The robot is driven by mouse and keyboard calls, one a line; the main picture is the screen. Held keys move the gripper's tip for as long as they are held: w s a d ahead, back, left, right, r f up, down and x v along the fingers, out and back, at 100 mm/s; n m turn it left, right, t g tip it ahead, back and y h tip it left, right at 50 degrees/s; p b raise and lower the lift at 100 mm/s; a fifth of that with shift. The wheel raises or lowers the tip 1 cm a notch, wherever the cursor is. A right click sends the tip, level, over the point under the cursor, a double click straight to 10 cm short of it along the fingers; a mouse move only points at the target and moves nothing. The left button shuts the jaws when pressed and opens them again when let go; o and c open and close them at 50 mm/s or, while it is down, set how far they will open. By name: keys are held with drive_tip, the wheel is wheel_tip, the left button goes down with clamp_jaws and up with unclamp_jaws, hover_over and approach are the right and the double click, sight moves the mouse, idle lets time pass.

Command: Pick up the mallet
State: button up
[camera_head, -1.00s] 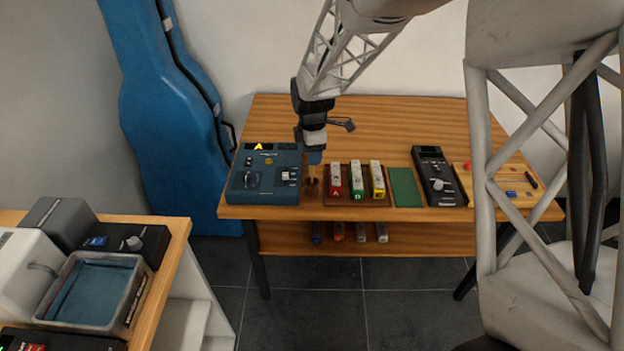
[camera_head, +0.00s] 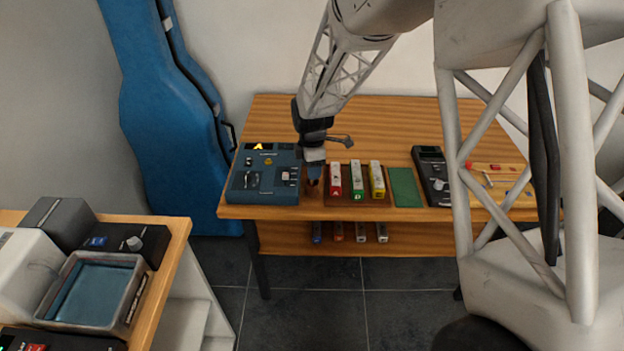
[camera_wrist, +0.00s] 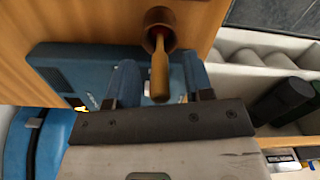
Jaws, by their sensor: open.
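The mallet (camera_wrist: 160,78) shows in the wrist view as a wooden handle, with a red part partly seen inside a small round brown cup (camera_wrist: 153,17). My gripper (camera_wrist: 160,80) is open, with one blue finger on each side of the handle and a gap on both sides. In the head view my gripper (camera_head: 314,176) points down just above the brown cup (camera_head: 313,191) near the table's front edge. There the mallet is hidden or too small to tell.
A blue device (camera_head: 264,182) stands close left of the cup. A brown rack (camera_head: 345,199) with red, green and yellow labelled blocks stands close right, then a green mat (camera_head: 405,187) and a black device (camera_head: 432,172). The back of the wooden table (camera_head: 390,120) is clear.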

idle(0.4)
clamp_jaws()
drive_tip(key=shift+r, duration=0.15)
drive_tip(key=shift+r, duration=4.9)
drive_tip(key=c, duration=0.7)
unclamp_jaws()
clamp_jaws()
drive_tip(key=w+d+r, duration=0.3)
drive_tip(key=w+d, duration=0.1)
drive_tip(key=d, duration=0.3)
drive_tip(key=shift+w+r, duration=0.3)
